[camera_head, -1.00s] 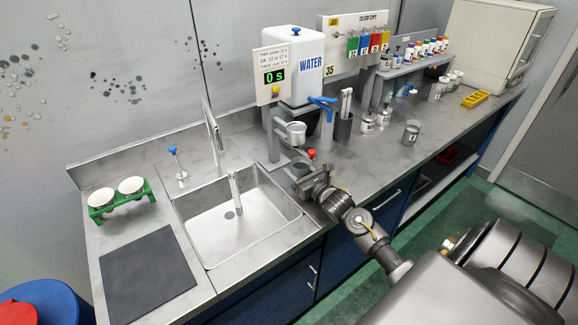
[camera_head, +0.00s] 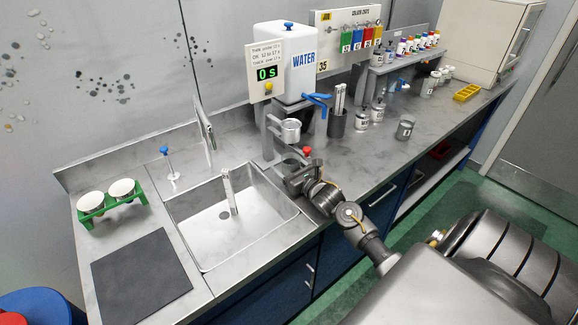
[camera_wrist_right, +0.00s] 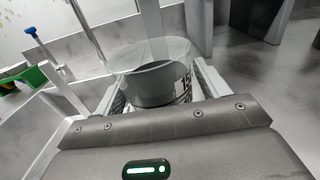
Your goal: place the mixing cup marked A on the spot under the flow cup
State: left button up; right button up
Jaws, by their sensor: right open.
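The flow cup (camera_head: 290,130) is a grey metal cup held on a stand (camera_head: 268,138) behind the sink's right end. My right gripper (camera_head: 291,170) is low in front of that stand, below the flow cup. In the right wrist view a clear-rimmed cup (camera_wrist_right: 155,85) with grey inside stands between the open fingers of the right gripper (camera_wrist_right: 157,95). Its label is only partly visible, so I cannot read an A. In the head view this cup is mostly hidden by the gripper. The spot under the flow cup is also hidden. My left gripper is not in view.
A sink (camera_head: 230,215) lies left of the gripper. A red knob (camera_head: 307,150) is close to the gripper.

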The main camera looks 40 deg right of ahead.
jog(key=shift+w+r, duration=0.1)
jog(key=shift+r, duration=0.1)
jog(key=shift+s+f, duration=0.2)
jog(key=shift+s, duration=0.1)
jog(key=s+b, duration=0.2)
jog(key=s, duration=0.9)
jog(key=shift+s+a+r, duration=0.1)
jog(key=shift+a, duration=0.05)
jog(key=shift+s, duration=0.15)
jog(key=shift+s, duration=0.1)
